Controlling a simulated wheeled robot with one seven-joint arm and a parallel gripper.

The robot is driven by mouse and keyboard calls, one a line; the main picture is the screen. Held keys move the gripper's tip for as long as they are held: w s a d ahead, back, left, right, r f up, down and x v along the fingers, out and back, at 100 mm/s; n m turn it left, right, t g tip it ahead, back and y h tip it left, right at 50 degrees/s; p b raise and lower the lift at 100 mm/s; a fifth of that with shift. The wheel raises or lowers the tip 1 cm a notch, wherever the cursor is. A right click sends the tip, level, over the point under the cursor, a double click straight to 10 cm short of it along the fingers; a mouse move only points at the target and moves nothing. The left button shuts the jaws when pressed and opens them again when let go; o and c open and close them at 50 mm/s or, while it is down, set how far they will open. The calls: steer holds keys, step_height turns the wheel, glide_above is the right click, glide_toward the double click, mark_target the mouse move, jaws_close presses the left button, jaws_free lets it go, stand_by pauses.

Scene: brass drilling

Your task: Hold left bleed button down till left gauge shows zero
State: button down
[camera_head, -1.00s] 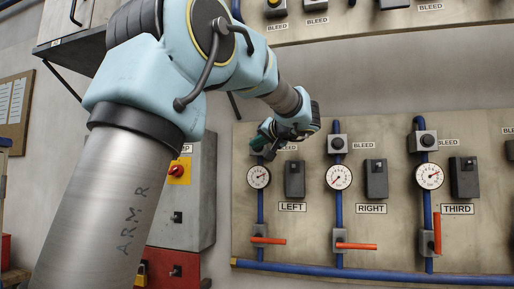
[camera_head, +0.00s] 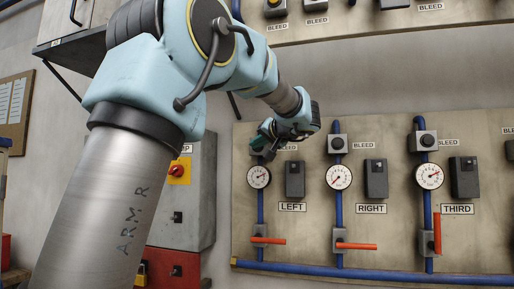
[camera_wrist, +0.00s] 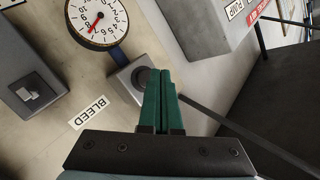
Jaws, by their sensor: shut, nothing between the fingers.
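The left gauge (camera_head: 258,176) is a round white dial on the blue pipe above the LEFT label (camera_head: 292,207). In the wrist view the left gauge (camera_wrist: 97,18) has a red needle pointing away from centre, toward the dial's high figures; I cannot read it exactly. The left bleed button (camera_wrist: 141,76) is a dark round knob on a grey block beside the BLEED label (camera_wrist: 89,112). My gripper (camera_wrist: 160,72) has green fingers, shut and empty, with the tips over the button's edge. I cannot tell whether they press it. In the head view my gripper (camera_head: 262,143) hides most of the button.
The right gauge (camera_head: 339,176) and third gauge (camera_head: 429,175) stand to the right, with their own buttons. Dark switch boxes (camera_head: 294,179) stand beside the gauges. An orange valve handle (camera_head: 268,240) sits below the left gauge. A grey cabinet (camera_wrist: 207,30) is close by.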

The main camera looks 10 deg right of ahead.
steer(key=shift+w+d+b, duration=0.2)
steer(key=shift+w+b, duration=0.15)
steer(key=shift+w, duration=0.05)
steer(key=shift+w+d, duration=0.2)
steer(key=shift+w, duration=0.2)
stand_by(0.9)
steer(key=shift+s+b, duration=0.15)
steer(key=shift+b, duration=0.25)
stand_by(2.6)
steer(key=shift+s+a+b, duration=0.4)
steer(key=shift+s+b, duration=0.25)
steer(key=shift+b, duration=0.05)
